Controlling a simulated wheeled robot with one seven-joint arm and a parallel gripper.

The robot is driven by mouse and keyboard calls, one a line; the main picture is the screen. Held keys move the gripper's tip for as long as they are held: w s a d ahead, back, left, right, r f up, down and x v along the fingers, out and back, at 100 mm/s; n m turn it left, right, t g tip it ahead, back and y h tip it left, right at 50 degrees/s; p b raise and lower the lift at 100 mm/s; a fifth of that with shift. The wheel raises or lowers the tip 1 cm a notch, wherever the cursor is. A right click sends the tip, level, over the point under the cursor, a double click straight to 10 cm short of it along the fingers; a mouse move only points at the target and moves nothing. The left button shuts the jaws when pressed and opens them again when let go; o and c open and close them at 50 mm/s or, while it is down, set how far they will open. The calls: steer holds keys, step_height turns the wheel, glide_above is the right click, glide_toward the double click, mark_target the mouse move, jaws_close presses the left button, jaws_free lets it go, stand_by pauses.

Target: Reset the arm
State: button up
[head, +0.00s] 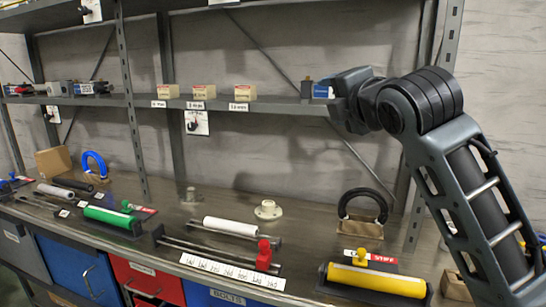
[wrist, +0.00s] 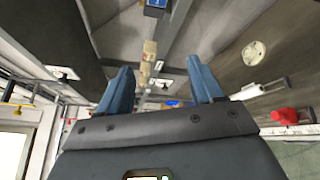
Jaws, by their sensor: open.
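My gripper (wrist: 160,82) shows in the wrist view, with its two blue fingers spread wide apart. It is open and holds nothing. In the head view my arm rises from the lower right, bends at a dark elbow, and reaches toward the shelf's right end. The fingertips cannot be made out in that view. The wrist view looks at the shelving and bench turned on their side.
Small cream boxes (head: 240,92) and a blue box (head: 323,89) sit on the metal shelf (head: 215,104). On the bench below lie a yellow cylinder (head: 375,281), a white cylinder (head: 228,227), a green cylinder (head: 110,217), a black ring (head: 362,195) and a round flange (head: 268,210).

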steer(key=s+f+m+h, duration=0.1)
steer(key=s+f+m, duration=0.7)
steer(key=s+f, duration=0.5)
steer(key=s+f+m, duration=0.8)
steer(key=s+f, duration=0.1)
steer(key=f, duration=0.8)
steer(key=s+d+f+m+h, duration=0.1)
steer(key=s+d+f+m, duration=0.15)
steer(key=s, duration=0.65)
steer(key=s+d+f+m+h, duration=0.1)
steer(key=s+d+f+m, duration=0.2)
steer(key=s, duration=0.6)
steer(key=s+d+r+m+g, duration=0.1)
steer(key=s+d, duration=0.1)
steer(key=s, duration=0.6)
steer(key=s+d+r+m, duration=0.1)
steer(key=s+d+m, duration=0.1)
steer(key=s, duration=0.6)
steer(key=shift+s+d+g+h, duration=0.15)
steer(key=shift+g+h, duration=0.15)
steer(key=shift+g, duration=0.1)
